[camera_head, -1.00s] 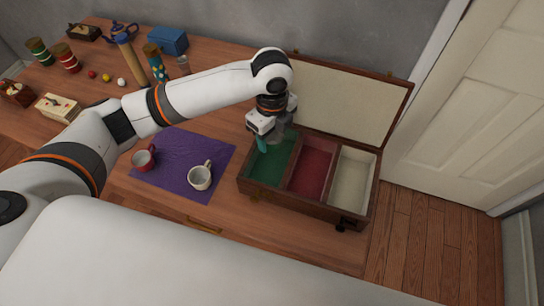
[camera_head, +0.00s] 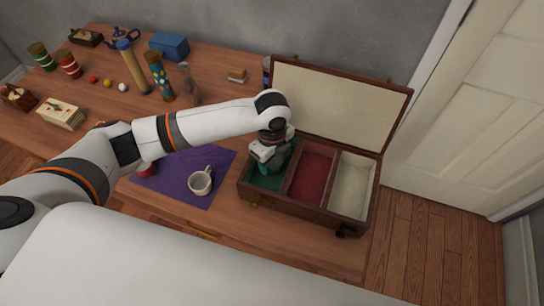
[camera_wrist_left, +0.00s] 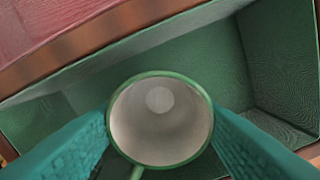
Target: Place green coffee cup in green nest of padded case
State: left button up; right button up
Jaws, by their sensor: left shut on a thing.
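The green coffee cup (camera_wrist_left: 160,122) shows in the left wrist view with a green rim and a pale inside, its opening facing the camera. My left gripper (camera_head: 266,168) is shut on it, with a teal finger on each side of the cup. In the head view the gripper is down at the green nest (camera_head: 258,182) of the padded case, and the cup is mostly hidden there. The nest's green lining (camera_wrist_left: 270,60) surrounds the cup in the wrist view. I cannot tell whether the cup touches the nest floor. My right gripper is not in view.
The open case has a red nest (camera_head: 312,175) and a cream nest (camera_head: 353,188) to the right, with its lid (camera_head: 340,105) raised behind. A white cup (camera_head: 200,183) and a partly hidden red cup (camera_head: 146,168) stand on the purple cloth (camera_head: 185,190).

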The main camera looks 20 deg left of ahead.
pick_arm(q)
jog(key=o, duration=1)
notch_tip(320, 180, up, 12)
jog(key=shift+r, duration=0.25)
jog(key=shift+f, duration=0.1)
